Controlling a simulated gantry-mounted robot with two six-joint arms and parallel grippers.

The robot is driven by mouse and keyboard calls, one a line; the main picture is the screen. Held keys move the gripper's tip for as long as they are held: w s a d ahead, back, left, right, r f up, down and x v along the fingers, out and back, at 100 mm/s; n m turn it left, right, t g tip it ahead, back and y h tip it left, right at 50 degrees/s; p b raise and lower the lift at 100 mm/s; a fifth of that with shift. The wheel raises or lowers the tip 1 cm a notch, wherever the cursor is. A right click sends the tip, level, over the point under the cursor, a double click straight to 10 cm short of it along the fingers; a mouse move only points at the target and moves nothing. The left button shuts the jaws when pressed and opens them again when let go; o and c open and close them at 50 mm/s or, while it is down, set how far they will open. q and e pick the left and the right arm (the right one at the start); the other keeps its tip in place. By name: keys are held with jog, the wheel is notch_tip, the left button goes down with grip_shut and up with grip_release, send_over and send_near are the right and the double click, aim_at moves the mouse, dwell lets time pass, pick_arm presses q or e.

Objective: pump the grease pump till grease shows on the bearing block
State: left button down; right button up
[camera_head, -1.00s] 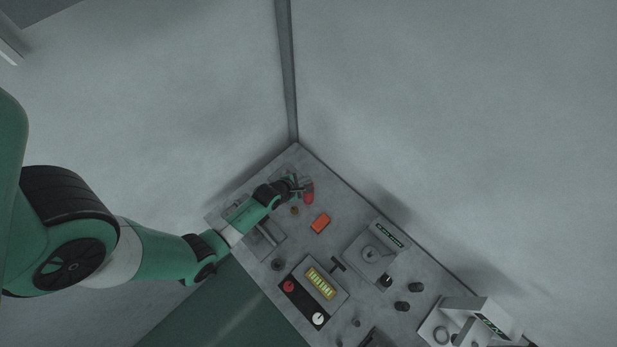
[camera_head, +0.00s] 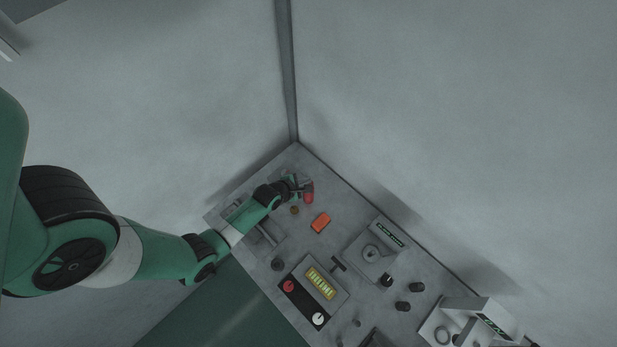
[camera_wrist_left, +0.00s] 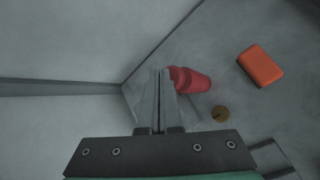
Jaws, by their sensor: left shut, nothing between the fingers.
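A red, rounded body (camera_head: 308,198), which looks like the grease pump, stands near the far corner of the bench. In the left wrist view its red body (camera_wrist_left: 190,80) lies just right of the fingertips. My left gripper (camera_head: 303,187) is shut and empty beside it; its closed fingers also show in the left wrist view (camera_wrist_left: 160,75). I cannot tell whether they touch it. A small brownish-gold disc (camera_head: 294,210) lies close by and also shows in the wrist view (camera_wrist_left: 220,113). I cannot make out which part is the bearing block or any grease. My right gripper is not in view.
An orange block (camera_head: 320,222) lies to the right of the pump. A panel with yellow cells (camera_head: 320,284), a grey machine (camera_head: 371,256) and several dark knobs stand further along the bench. Walls rise behind the far corner.

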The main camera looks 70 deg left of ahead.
pick_arm(q)
jog(key=shift+f+b, duration=1.05)
jog(key=shift+f, duration=0.15)
dwell(1.1)
dwell(0.4)
jog(key=shift+r+p, duration=1.6)
jog(key=shift+r, duration=0.05)
notch_tip(320, 180, up, 5)
jog(key=p, duration=0.5)
jog(key=shift+r, duration=0.1)
